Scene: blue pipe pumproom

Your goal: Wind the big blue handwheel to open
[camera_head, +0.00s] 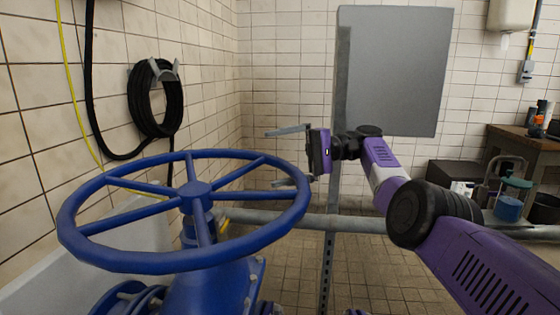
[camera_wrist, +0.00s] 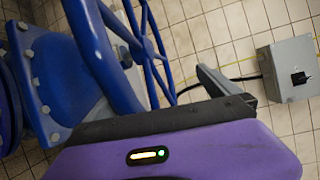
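The big blue handwheel (camera_head: 195,187) sits level on a blue valve body (camera_head: 215,285) at the left of the head view, its rim and spokes bare. In the wrist view, part of the handwheel (camera_wrist: 105,60) shows close up at upper left, beside the bolted blue flange (camera_wrist: 45,75). My gripper (camera_head: 272,158) is at the far right side of the rim, its two grey fingers spread apart, one above the other. It looks empty. The lower finger is close to the rim; I cannot tell if they touch. One grey finger also shows in the wrist view (camera_wrist: 220,82).
A grey cabinet (camera_head: 390,70) on a post stands behind my arm. A horizontal pipe (camera_head: 350,222) runs behind the wheel. A black hose coil (camera_head: 155,100) hangs on the left wall. A workbench (camera_head: 525,145) is at right. A grey switch box (camera_wrist: 290,70) shows in the wrist view.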

